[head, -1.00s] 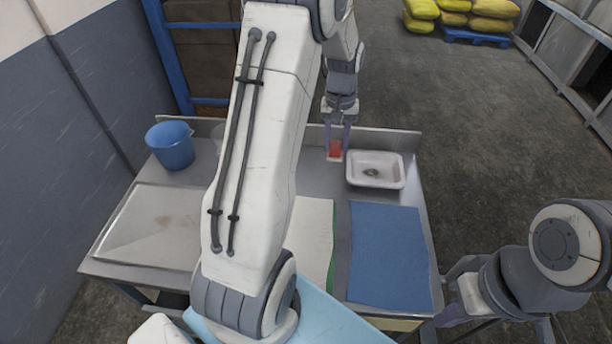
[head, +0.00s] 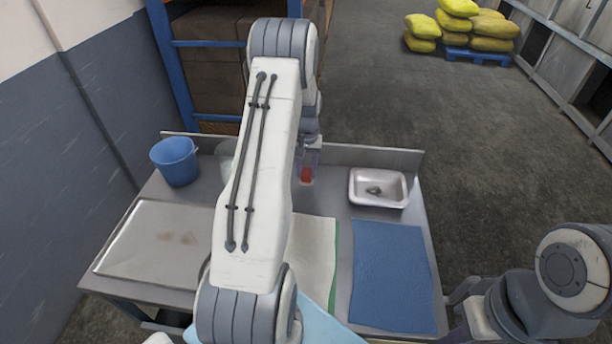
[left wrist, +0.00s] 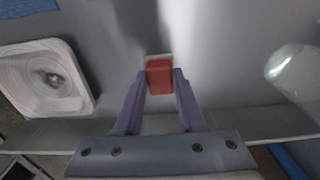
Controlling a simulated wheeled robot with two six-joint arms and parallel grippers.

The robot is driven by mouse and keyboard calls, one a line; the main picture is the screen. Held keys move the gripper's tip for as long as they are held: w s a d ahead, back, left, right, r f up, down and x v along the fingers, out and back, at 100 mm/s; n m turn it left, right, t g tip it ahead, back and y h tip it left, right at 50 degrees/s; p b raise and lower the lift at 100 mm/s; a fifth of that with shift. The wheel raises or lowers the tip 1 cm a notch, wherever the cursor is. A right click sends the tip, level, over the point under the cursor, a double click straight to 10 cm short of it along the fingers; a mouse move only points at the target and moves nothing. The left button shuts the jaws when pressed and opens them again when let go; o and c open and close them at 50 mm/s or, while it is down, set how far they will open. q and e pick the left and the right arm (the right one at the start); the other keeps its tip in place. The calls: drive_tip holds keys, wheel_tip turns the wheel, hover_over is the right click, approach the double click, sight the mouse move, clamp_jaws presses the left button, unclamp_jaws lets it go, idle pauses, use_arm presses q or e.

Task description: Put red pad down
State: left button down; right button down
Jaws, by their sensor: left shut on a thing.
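The red pad (head: 306,174) is a small red block with a pale layer, seen also in the left wrist view (left wrist: 160,77). My left gripper (left wrist: 161,80) is shut on it, one purple finger at each side. In the head view the left gripper (head: 308,164) is over the back of the metal table (head: 334,190), left of the white tray. I cannot tell whether the pad touches the table. My right arm is at the lower right; its gripper (head: 468,306) is partly cut off, and its jaws are unclear.
The white tray (head: 379,202) has a dark stain; a clear container (left wrist: 295,72) stands on the other side. A blue bucket (head: 175,163), stained board (head: 165,240), whitish cloth (head: 314,262) and blue cloth (head: 390,285) lie around. A raised back edge (head: 365,156) borders the table.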

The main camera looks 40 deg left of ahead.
sight(306, 180)
use_arm(q)
drive_tip(key=f+p, duration=0.1)
drive_tip(key=f, duration=0.2)
drive_tip(key=shift+a+f+p, duration=0.2)
drive_tip(key=shift+f+p, duration=0.2)
drive_tip(key=shift+f, duration=0.2)
drive_tip(key=shift+f, duration=0.1)
drive_tip(key=shift+f, duration=0.15)
drive_tip(key=c, duration=0.5)
unclamp_jaws()
